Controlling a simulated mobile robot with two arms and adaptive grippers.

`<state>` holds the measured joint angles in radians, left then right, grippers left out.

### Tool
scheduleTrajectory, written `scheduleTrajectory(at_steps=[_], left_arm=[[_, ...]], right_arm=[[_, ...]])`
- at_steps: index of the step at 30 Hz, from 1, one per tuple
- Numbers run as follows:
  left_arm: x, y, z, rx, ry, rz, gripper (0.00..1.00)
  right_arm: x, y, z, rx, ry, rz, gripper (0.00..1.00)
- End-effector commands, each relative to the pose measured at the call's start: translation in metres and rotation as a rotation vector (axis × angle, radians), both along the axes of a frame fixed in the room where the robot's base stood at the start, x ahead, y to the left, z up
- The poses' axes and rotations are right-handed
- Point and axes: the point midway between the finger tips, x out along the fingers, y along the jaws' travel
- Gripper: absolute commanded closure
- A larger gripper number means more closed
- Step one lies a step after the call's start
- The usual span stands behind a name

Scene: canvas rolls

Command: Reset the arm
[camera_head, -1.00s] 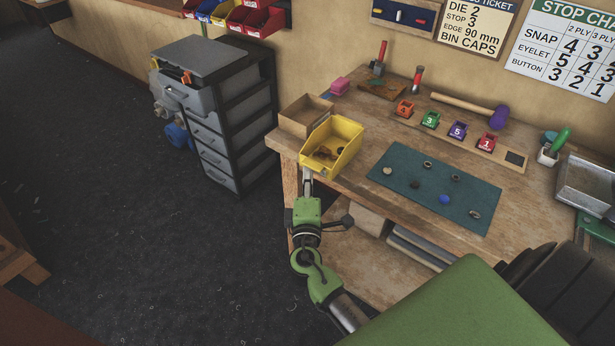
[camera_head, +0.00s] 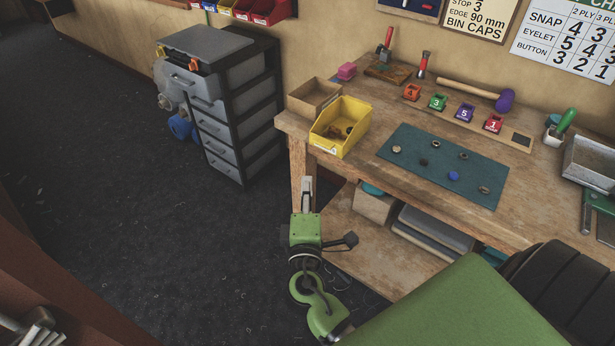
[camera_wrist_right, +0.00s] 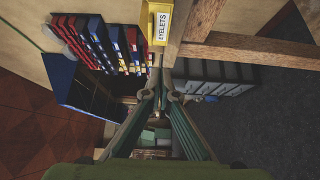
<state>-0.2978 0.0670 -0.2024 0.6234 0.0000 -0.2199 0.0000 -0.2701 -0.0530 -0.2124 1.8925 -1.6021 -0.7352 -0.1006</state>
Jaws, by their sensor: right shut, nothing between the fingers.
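My right gripper (camera_head: 307,185) is shut and empty. It hangs in front of the workbench's near left leg, below the yellow bin (camera_head: 341,125) and apart from it. In the right wrist view the closed fingers (camera_wrist_right: 160,75) meet near the picture's middle. The bin, labelled EYELETS, shows above them at the top (camera_wrist_right: 161,22). In the head view it stands at the bench's near left corner with small brown pieces inside. My left gripper is not in view.
The workbench (camera_head: 365,168) holds a cardboard box (camera_head: 313,97), a teal mat (camera_head: 405,138) with several small parts, numbered caps and a mallet (camera_head: 504,102). A drawer unit (camera_head: 229,127) stands left of it. Dark floor (camera_head: 110,200) is open at the left.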

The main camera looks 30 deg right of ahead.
Motion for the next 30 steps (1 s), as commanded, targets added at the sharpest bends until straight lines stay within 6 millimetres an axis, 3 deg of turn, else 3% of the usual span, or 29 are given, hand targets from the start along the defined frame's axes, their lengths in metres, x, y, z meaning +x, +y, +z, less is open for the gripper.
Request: scheduleTrajectory(at_steps=[10,14,17,19,23,26,30], left_arm=[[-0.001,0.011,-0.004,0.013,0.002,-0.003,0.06],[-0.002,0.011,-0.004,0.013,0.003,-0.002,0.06],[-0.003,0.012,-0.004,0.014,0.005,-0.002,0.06],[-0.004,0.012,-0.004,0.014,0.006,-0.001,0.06],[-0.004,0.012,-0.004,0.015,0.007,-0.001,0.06],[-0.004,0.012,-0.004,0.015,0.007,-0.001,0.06],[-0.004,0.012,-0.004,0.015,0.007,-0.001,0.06]], right_arm=[[-0.01,0.006,-0.002,0.003,0.004,0.001,1.0],[-0.008,0.012,-0.035,0.045,0.059,0.027,1.0],[-0.01,0.023,-0.092,0.126,0.154,0.067,1.0],[-0.017,0.032,-0.144,0.204,0.239,0.095,1.0],[-0.045,0.048,-0.24,0.368,0.399,0.121,1.0],[-0.08,0.057,-0.308,0.503,0.514,0.114,1.0],[-0.145,0.066,-0.394,0.705,0.663,0.058,1.0]])
